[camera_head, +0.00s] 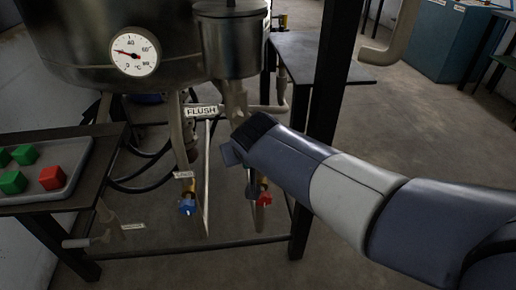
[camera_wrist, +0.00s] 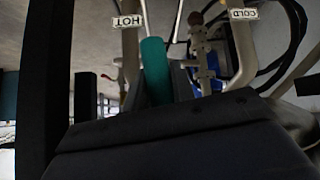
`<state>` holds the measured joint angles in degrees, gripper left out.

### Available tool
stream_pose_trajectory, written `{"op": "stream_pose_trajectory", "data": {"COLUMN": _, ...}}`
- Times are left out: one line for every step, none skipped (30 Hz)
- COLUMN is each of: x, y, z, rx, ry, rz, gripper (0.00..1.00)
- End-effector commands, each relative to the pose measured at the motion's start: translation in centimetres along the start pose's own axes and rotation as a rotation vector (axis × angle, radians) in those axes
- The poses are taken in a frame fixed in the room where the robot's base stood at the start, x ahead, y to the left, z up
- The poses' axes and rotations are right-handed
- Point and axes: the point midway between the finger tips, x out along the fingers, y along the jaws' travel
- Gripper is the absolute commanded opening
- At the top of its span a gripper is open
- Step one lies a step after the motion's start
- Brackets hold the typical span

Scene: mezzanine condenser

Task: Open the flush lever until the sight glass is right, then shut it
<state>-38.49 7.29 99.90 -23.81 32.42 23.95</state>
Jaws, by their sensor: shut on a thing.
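The FLUSH label (camera_head: 201,111) hangs on pipework below the metal vessel (camera_head: 170,40). My gripper (camera_head: 231,153) reaches in from the right, just below and right of that label. In the head view my wrist hides its grip. In the wrist view a teal lever handle (camera_wrist: 155,70) stands up from behind the dark gripper body, and my gripper is shut on it. I take it for the flush lever; its angle cannot be told. I cannot make out the sight glass or its contents.
A blue valve (camera_head: 187,206) and a red valve (camera_head: 264,197) hang below. The wrist view shows HOT (camera_wrist: 128,21) and COLD (camera_wrist: 243,14) labels upside down. A round °C dial (camera_head: 134,54) is on the vessel. A tray (camera_head: 72,182) holds red and green cubes at left. A dark post (camera_head: 325,110) stands close to my arm.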

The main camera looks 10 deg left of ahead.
Motion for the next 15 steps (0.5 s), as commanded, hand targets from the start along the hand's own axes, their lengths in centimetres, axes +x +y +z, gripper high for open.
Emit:
{"op": "stream_pose_trajectory", "data": {"x": 0.0, "y": -0.2, "z": -0.1, "rx": 0.020, "ry": 0.005, "rz": -0.018, "gripper": 0.00}}
{"op": "stream_pose_trajectory", "data": {"x": 0.0, "y": -0.3, "z": -0.1, "rx": 0.029, "ry": 0.007, "rz": -0.027, "gripper": 0.00}}
{"op": "stream_pose_trajectory", "data": {"x": 0.1, "y": -0.5, "z": -0.1, "rx": 0.041, "ry": 0.011, "rz": -0.040, "gripper": 0.00}}
{"op": "stream_pose_trajectory", "data": {"x": 0.1, "y": -0.6, "z": -0.2, "rx": 0.049, "ry": 0.013, "rz": -0.047, "gripper": 0.00}}
{"op": "stream_pose_trajectory", "data": {"x": 0.1, "y": -0.7, "z": -0.2, "rx": 0.057, "ry": 0.015, "rz": -0.055, "gripper": 0.00}}
{"op": "stream_pose_trajectory", "data": {"x": 0.1, "y": -0.8, "z": -0.2, "rx": 0.066, "ry": 0.017, "rz": -0.063, "gripper": 0.00}}
{"op": "stream_pose_trajectory", "data": {"x": 0.1, "y": -0.9, "z": -0.2, "rx": 0.072, "ry": 0.020, "rz": -0.069, "gripper": 0.00}}
{"op": "stream_pose_trajectory", "data": {"x": 0.1, "y": -1.0, "z": -0.3, "rx": 0.077, "ry": 0.021, "rz": -0.074, "gripper": 0.00}}
{"op": "stream_pose_trajectory", "data": {"x": 0.1, "y": -1.0, "z": -0.3, "rx": 0.081, "ry": 0.023, "rz": -0.079, "gripper": 0.00}}
{"op": "stream_pose_trajectory", "data": {"x": 0.1, "y": -1.1, "z": -0.3, "rx": 0.085, "ry": 0.023, "rz": -0.083, "gripper": 0.00}}
{"op": "stream_pose_trajectory", "data": {"x": 0.1, "y": -1.1, "z": -0.3, "rx": 0.088, "ry": 0.024, "rz": -0.086, "gripper": 0.00}}
{"op": "stream_pose_trajectory", "data": {"x": 0.1, "y": -1.2, "z": -0.3, "rx": 0.091, "ry": 0.025, "rz": -0.089, "gripper": 0.00}}
{"op": "stream_pose_trajectory", "data": {"x": 0.1, "y": -1.2, "z": -0.3, "rx": 0.093, "ry": 0.025, "rz": -0.091, "gripper": 0.00}}
{"op": "stream_pose_trajectory", "data": {"x": 0.1, "y": -1.2, "z": -0.3, "rx": 0.094, "ry": 0.026, "rz": -0.092, "gripper": 0.00}}
{"op": "stream_pose_trajectory", "data": {"x": 0.1, "y": -1.2, "z": -0.3, "rx": 0.095, "ry": 0.027, "rz": -0.094, "gripper": 0.00}}
